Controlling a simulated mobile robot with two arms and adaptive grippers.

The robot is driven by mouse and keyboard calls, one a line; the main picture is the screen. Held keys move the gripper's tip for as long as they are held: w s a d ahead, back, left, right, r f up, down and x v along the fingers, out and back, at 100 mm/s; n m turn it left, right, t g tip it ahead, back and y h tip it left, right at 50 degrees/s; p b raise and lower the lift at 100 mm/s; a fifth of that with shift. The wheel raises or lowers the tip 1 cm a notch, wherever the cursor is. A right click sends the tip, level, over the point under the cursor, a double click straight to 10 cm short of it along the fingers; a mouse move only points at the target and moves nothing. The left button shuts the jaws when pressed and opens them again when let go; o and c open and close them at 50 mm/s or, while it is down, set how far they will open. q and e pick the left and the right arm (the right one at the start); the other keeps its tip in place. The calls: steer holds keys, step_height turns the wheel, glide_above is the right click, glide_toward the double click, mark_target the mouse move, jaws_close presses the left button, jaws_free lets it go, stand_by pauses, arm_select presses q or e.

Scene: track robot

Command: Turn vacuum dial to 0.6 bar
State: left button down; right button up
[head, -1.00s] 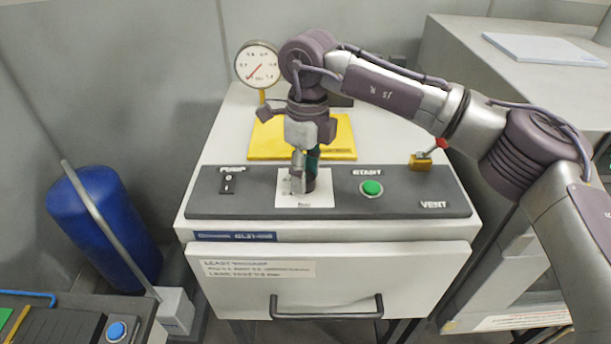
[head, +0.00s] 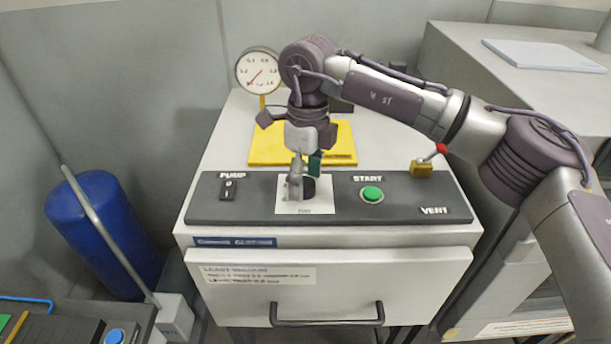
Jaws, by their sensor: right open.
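The vacuum dial (head: 309,188) is a dark round knob on a white scale plate (head: 290,207) in the control panel. My right gripper (head: 303,180) points down at the dial from above and is open. Its fingers hide part of the dial, and I cannot tell whether they touch it. The dial's scale marks are not readable. A round pressure gauge (head: 258,72) with a red needle stands behind on a brass stem; its needle points to the lower left. My left gripper is not in view.
A yellow plate (head: 270,148) lies behind. A drawer (head: 240,295) with a handle is below.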

mark_target(307, 179)
steer(key=shift+r, duration=0.1)
step_height(307, 179, up, 12)
steer(key=shift+w+d, duration=0.15)
steer(key=shift+w, duration=0.15)
stand_by(0.3)
